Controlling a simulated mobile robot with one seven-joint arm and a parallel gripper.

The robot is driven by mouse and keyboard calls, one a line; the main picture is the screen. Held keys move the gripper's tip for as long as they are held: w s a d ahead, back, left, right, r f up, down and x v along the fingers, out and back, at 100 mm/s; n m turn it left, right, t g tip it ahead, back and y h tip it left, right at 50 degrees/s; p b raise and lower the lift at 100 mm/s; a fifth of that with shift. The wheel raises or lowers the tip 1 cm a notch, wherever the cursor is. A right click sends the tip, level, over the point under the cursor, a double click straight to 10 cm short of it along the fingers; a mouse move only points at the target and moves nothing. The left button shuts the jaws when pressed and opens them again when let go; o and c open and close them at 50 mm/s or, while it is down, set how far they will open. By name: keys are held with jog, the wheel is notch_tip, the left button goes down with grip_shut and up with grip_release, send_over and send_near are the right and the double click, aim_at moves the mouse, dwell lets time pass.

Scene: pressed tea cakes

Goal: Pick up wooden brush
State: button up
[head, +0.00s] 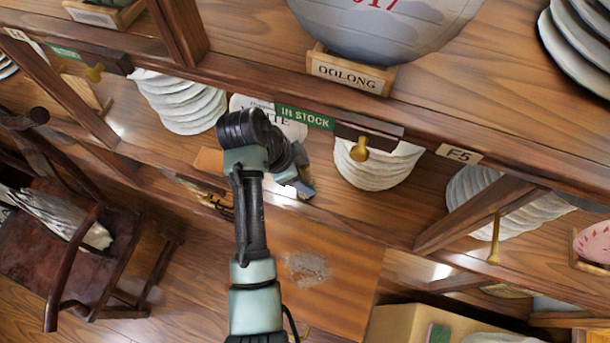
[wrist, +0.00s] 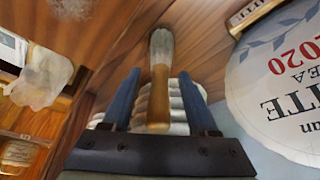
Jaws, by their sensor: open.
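The wooden brush (wrist: 160,88) shows in the wrist view, with a tan wooden handle pointing toward my gripper and pale bristles at the far end. My gripper (wrist: 160,79) is open, with one blue finger on each side of the handle. The handle appears between the fingers, with gaps on both sides; I cannot tell how deep it sits between them. In the head view my arm reaches to the shelf and ends at my gripper (head: 299,184). I cannot make out the brush there.
A large round wrapped tea cake (wrist: 285,88) stands close on the right in the wrist view. In the head view, stacks of pale wrapped cakes (head: 182,104) (head: 375,166) flank my arm. A shelf edge with an "IN STOCK" tag (head: 305,117) runs above. A chair (head: 75,255) stands left.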

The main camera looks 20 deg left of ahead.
jog(key=shift+w+d+f, duration=0.1)
jog(key=shift+d+f, duration=0.05)
jog(key=shift+f, duration=0.25)
grip_shut()
jog(key=shift+r, duration=0.1)
